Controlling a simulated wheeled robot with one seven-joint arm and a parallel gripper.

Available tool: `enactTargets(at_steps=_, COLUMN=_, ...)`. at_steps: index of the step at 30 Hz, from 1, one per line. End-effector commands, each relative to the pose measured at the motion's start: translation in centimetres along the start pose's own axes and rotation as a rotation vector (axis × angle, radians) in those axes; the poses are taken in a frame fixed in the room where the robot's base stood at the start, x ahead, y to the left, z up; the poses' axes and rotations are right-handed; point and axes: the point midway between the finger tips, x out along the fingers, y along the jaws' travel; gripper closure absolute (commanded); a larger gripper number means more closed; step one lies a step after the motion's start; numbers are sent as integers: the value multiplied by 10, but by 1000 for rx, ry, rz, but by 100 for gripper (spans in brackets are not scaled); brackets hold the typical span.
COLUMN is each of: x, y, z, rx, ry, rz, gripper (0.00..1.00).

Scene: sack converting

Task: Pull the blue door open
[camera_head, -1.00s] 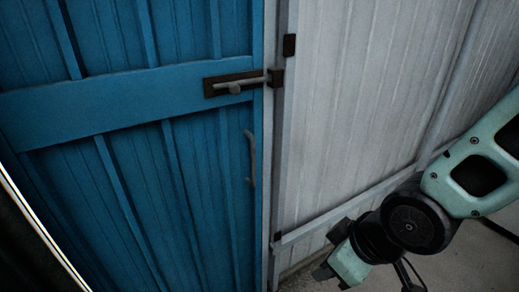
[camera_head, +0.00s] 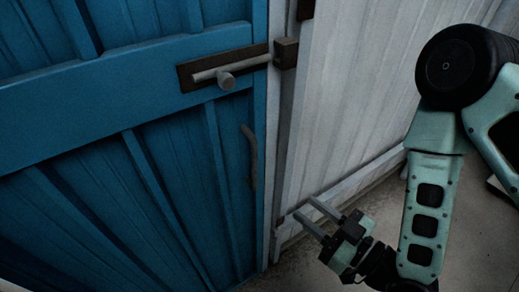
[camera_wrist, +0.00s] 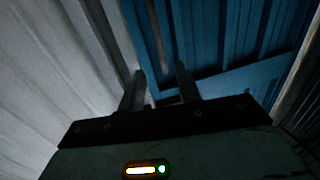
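The blue door (camera_head: 120,95) fills the left of the head view and looks shut against its pale frame. A grey vertical pull handle (camera_head: 250,158) sits near its right edge. Above it, a sliding bolt (camera_head: 225,77) on a dark plate reaches to a dark bracket (camera_head: 286,53) on the frame; whether its tip is inside is unclear. My gripper (camera_head: 304,209) is open and empty, low and right of the handle, fingers pointing towards the door side. In the wrist view, my gripper (camera_wrist: 160,70) has its fingers apart, with the blue door (camera_wrist: 215,40) beyond.
A pale corrugated wall (camera_head: 355,90) stands right of the door, close behind my gripper, with a low rail (camera_head: 350,185) along it. The concrete floor (camera_head: 305,262) is clear in front of the wall.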

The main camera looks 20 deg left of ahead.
Motion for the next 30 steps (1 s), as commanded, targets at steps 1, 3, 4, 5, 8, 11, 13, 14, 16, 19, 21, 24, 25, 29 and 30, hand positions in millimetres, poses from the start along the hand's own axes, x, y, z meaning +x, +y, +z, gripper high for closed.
enactTargets(at_steps=1, x=-1, y=0, z=0, rx=3, ry=9, rz=3, gripper=66)
enactTargets(at_steps=3, x=1, y=0, z=0, rx=2, ry=16, rz=5, gripper=66)
enactTargets(at_steps=4, x=2, y=0, z=1, rx=2, ry=17, rz=5, gripper=66)
enactTargets(at_steps=5, x=4, y=0, z=1, rx=1, ry=17, rz=4, gripper=66)
enactTargets(at_steps=8, x=13, y=0, z=3, rx=-3, ry=18, rz=2, gripper=66)
enactTargets(at_steps=11, x=25, y=0, z=3, rx=-3, ry=21, rz=3, gripper=66)
enactTargets(at_steps=13, x=32, y=1, z=4, rx=0, ry=21, rz=7, gripper=66)
enactTargets(at_steps=14, x=34, y=1, z=4, rx=1, ry=20, rz=7, gripper=66)
enactTargets(at_steps=16, x=39, y=2, z=4, rx=-1, ry=20, rz=6, gripper=66)
enactTargets(at_steps=19, x=45, y=2, z=4, rx=0, ry=20, rz=6, gripper=66)
enactTargets(at_steps=21, x=50, y=2, z=4, rx=0, ry=19, rz=6, gripper=66)
enactTargets(at_steps=24, x=55, y=1, z=4, rx=1, ry=20, rz=7, gripper=66)
enactTargets(at_steps=25, x=57, y=1, z=4, rx=1, ry=19, rz=7, gripper=66)
enactTargets(at_steps=29, x=75, y=1, z=4, rx=-1, ry=20, rz=7, gripper=66)
enactTargets(at_steps=30, x=81, y=1, z=3, rx=0, ry=21, rz=6, gripper=66)
